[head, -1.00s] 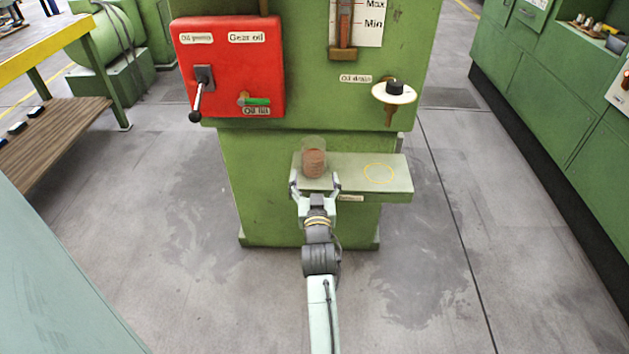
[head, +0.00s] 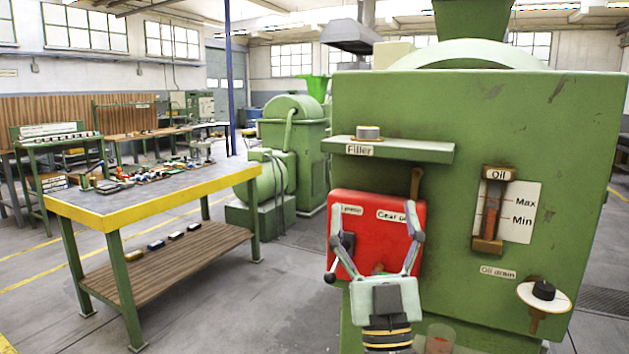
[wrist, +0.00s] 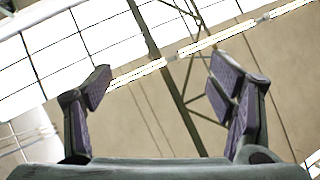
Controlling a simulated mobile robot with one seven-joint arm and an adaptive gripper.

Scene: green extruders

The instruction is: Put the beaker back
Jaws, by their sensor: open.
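The beaker (head: 440,338) is a clear cup with reddish-brown contents, at the bottom edge of the head view. Its lower part and the shelf under it are cut off. My gripper (head: 377,222) points upward in front of the red gear oil panel (head: 372,205), above and to the left of the beaker. Its fingers are spread wide with nothing between them. The beaker is not in the wrist view.
The green machine (head: 460,110) fills the right side. Its filler shelf (head: 425,150) juts out above the red panel and carries a small round cap (head: 367,133). An oil drain knob (head: 543,291) sticks out at lower right. A yellow-edged table (head: 150,196) stands left.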

